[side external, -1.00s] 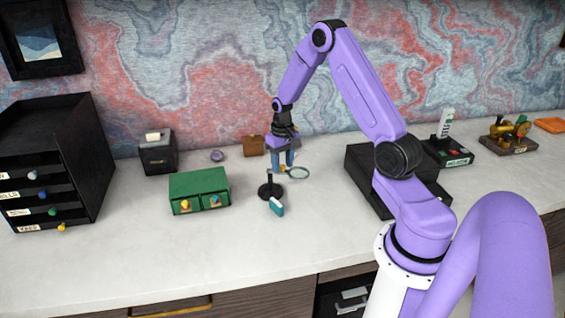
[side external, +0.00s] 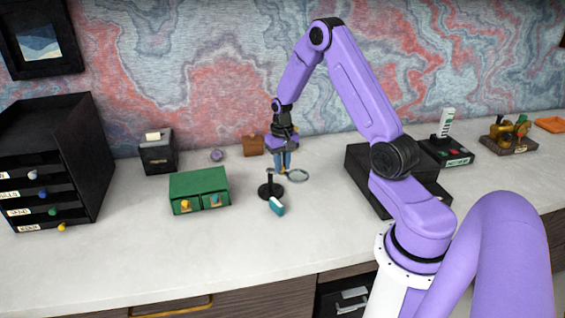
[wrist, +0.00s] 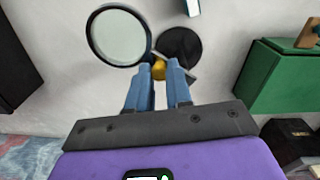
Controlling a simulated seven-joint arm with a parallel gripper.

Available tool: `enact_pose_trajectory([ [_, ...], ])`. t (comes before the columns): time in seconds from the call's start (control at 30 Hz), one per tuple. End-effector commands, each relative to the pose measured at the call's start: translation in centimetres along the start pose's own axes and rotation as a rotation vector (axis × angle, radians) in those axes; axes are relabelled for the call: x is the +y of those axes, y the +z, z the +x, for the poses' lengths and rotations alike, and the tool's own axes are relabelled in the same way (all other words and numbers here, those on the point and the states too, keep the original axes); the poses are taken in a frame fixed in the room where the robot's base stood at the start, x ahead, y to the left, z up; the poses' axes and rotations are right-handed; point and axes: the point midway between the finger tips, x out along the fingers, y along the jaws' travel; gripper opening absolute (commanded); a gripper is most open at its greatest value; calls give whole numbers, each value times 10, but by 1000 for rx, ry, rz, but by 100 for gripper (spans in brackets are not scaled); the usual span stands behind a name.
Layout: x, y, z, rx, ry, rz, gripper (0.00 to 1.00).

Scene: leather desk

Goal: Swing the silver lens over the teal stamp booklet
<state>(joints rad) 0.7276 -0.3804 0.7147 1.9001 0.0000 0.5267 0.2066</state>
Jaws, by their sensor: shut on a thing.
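The silver lens (side external: 297,175) is a round glass in a dark rim, on an arm of a small black stand (side external: 270,190). In the wrist view the lens (wrist: 120,37) is left of the stand's round base (wrist: 180,45). My gripper (side external: 282,167) is shut on a yellow knob (wrist: 158,70) beside the lens rim; the blue fingertips (wrist: 159,74) flank it. The teal stamp booklet (side external: 277,207) lies on the desk in front of the stand, apart from the lens. Only a corner of the booklet (wrist: 192,7) shows at the top of the wrist view.
A green two-drawer box (side external: 199,190) stands left of the stand. A black stepped block (side external: 370,170) is to the right. A small brown box (side external: 253,145) and a purple round item (side external: 217,155) sit behind. The front desk surface is clear.

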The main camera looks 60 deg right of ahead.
Motion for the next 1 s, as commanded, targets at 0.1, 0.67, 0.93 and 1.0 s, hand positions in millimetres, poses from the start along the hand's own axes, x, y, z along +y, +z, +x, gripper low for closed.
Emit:
enact_pose_trajectory([
  [0.1, -4, 3, 0, -1, 0, 98, 0],
  [0.67, -24, 12, 0, -1, 0, 626, 0],
  [0.93, -32, 12, 0, 0, 0, 838, 0],
  [1.0, -34, 12, 0, 0, 0, 881, 0],
])
